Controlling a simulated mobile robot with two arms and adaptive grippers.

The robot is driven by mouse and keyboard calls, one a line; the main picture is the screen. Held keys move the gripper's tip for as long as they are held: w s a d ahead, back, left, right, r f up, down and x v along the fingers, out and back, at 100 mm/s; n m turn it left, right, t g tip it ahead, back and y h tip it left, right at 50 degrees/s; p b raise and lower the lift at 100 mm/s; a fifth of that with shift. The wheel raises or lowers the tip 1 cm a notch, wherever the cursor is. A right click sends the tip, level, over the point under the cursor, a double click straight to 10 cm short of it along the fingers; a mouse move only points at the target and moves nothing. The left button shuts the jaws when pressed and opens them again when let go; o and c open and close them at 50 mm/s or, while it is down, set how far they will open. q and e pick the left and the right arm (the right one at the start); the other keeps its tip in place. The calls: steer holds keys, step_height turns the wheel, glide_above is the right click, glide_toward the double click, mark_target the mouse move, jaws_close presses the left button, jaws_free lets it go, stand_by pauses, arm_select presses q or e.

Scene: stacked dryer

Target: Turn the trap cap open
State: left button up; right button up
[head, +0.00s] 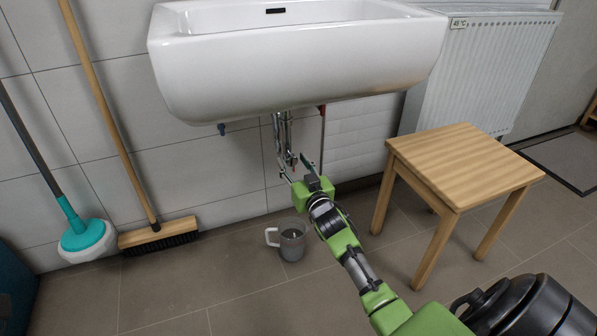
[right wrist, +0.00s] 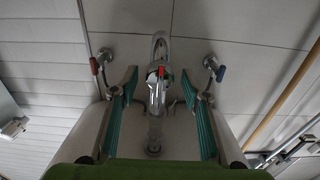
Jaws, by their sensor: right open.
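The chrome trap (head: 283,128) hangs under the white sink (head: 300,60). Its lower end, the trap cap (right wrist: 155,95), shows in the right wrist view with a small red mark on it. My right gripper (head: 299,172) is open just below the sink. In the right wrist view its two teal-padded fingers (right wrist: 160,78) stand on either side of the cap, with a gap on both sides. I cannot tell how far the cap is in depth from the fingertips. My left gripper is not in view.
A grey mug (head: 291,242) stands on the floor below the trap. Red (right wrist: 94,66) and blue (right wrist: 221,73) valve handles flank the trap.

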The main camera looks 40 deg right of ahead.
steer(key=v, duration=1.1)
steer(key=shift+s, duration=0.25)
